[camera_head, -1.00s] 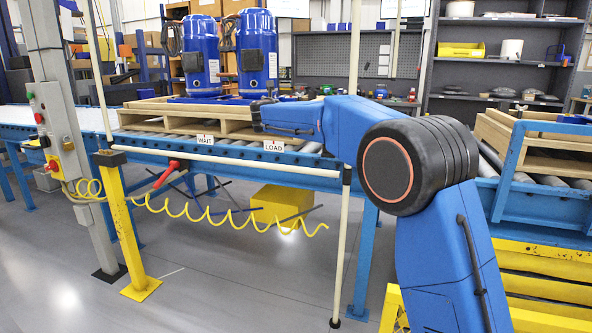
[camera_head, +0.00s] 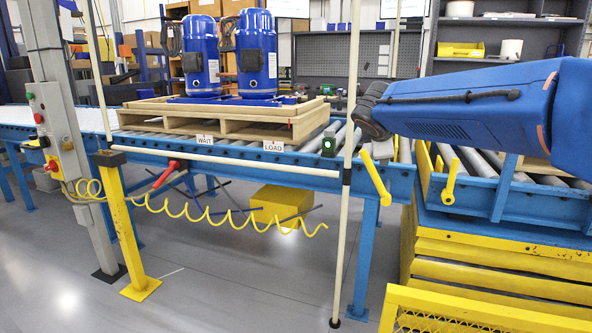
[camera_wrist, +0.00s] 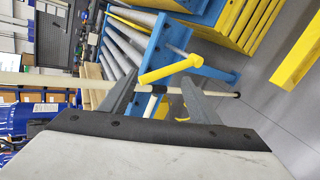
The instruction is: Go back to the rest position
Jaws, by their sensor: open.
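My gripper (camera_wrist: 158,82) shows in the wrist view with its two grey fingers spread apart and nothing gripped between them. A cream pole (camera_wrist: 80,85) with a black joint crosses the view beyond or near the fingers; I cannot tell how close. A yellow lever (camera_wrist: 170,67) shows past the fingertips. In the head view my blue arm reaches in from the right, its wrist end beside the upright cream pole (camera_head: 346,215). The fingers cannot be made out there.
A wooden pallet (camera_head: 215,128) with two blue compressors (camera_head: 257,55) stands on the roller conveyor (camera_head: 240,150). Two yellow levers (camera_head: 450,180) stand at the conveyor gap. Yellow railing (camera_head: 480,310) stands at lower right. Floor in front is clear.

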